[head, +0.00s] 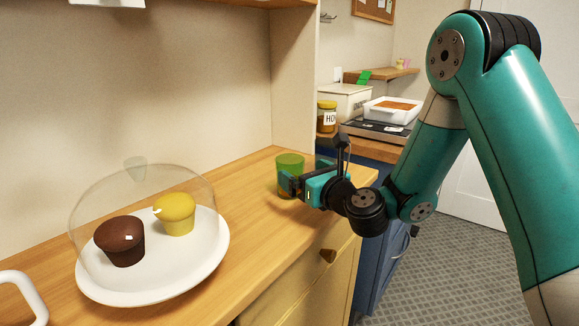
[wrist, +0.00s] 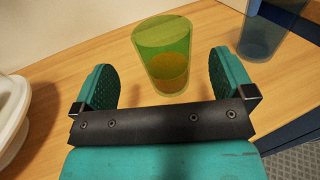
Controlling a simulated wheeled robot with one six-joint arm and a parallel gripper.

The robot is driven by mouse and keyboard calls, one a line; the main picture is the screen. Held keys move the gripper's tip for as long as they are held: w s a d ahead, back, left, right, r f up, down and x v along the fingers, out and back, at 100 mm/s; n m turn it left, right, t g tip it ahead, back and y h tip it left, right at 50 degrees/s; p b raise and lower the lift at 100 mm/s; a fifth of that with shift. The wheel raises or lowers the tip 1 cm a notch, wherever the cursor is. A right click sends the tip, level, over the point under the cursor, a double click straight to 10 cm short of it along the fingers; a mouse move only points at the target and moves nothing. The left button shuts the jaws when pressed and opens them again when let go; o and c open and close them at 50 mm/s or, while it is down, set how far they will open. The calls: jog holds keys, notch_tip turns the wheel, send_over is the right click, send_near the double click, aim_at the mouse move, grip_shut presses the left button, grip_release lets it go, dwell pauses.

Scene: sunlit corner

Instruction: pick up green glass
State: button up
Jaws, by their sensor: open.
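The green glass (head: 289,168) stands upright on the wooden counter, in front of my gripper (head: 290,184). In the wrist view the green glass (wrist: 165,58) is see-through, with an orange-brown tint in its lower part. My gripper (wrist: 166,85) is open, with one finger to each side of the glass's lower part in the picture. The glass stands slightly beyond the fingertips, and I see no contact. In the head view my gripper partly hides the glass.
A bluish clear glass (wrist: 268,28) stands to the right of the green one. A white plate (head: 212,262) with two muffins under a clear dome is at the left. A honey jar (head: 326,118) and a white tray (head: 392,110) stand behind. The counter's edge is close on the right.

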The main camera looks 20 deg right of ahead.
aim_at(283, 157)
jog(key=shift+p+x, duration=0.5)
jog(key=shift+x, duration=0.3)
jog(key=w+p, duration=0.1)
jog(key=p, duration=0.1)
jog(key=w+p, duration=0.1)
jog(key=w+a+r+p, duration=0.1)
jog(key=w+p, duration=0.1)
jog(key=shift+r+p, duration=0.1)
jog(key=shift+p, duration=0.25)
jog(key=shift+w+f+p, duration=0.3)
jog(key=shift+w, duration=0.2)
jog(key=c, duration=1.5)
jog(key=shift+r, duration=0.2)
